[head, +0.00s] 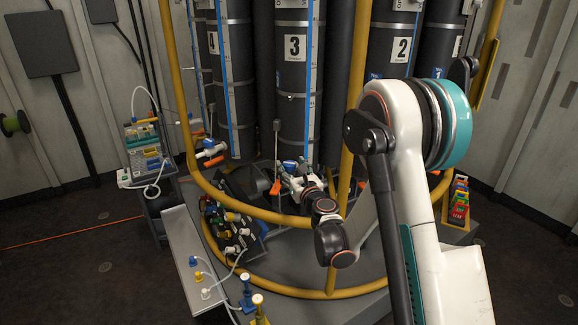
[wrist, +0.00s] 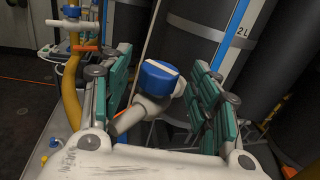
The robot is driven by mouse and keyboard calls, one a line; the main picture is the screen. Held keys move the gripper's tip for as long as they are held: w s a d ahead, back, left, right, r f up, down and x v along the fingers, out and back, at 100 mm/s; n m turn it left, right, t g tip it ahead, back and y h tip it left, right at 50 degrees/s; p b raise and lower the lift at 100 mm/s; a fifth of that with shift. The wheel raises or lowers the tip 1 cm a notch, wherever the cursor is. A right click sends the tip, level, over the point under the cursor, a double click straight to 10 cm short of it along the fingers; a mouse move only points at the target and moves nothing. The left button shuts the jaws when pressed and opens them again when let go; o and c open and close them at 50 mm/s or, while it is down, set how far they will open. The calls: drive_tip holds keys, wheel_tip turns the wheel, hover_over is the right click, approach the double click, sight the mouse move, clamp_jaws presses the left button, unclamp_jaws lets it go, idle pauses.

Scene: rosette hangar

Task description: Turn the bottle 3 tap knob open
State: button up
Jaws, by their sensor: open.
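Bottle 3 (head: 294,90) is a tall dark grey cylinder with a white "3" label, standing upright at the centre of the head view. Its tap knob is round and blue with a pale bar across its top; it sits between my fingers in the wrist view (wrist: 160,82), on a grey tap body. My gripper (head: 296,178) is low in front of bottle 3. In the wrist view my gripper (wrist: 158,64) is open, with a green-padded finger on each side of the knob. A gap shows left of the knob; on the right, the finger is close, and contact cannot be told.
Yellow rails (head: 180,90) ring the bottles, and one upright (head: 350,130) stands right of my gripper. Bottle 2 (head: 398,50) is to the right. A black rack of taps (head: 228,225) lies lower left. Another blue-topped tap (wrist: 72,12) is at upper left.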

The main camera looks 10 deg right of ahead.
drive_tip(key=shift+w+a, duration=0.15)
drive_tip(key=shift+w, duration=1.25)
drive_tip(key=c, duration=1.1)
drive_tip(key=shift+y+b, duration=0.3)
drive_tip(key=n+g+y+b, duration=0.1)
drive_tip(key=n+y, duration=0.2)
drive_tip(key=y, duration=0.1)
drive_tip(key=shift+n+y, duration=0.3)
drive_tip(key=shift+y, duration=0.1)
drive_tip(key=shift+n+g+y, duration=1.8)
drive_tip(key=shift+y, duration=0.8)
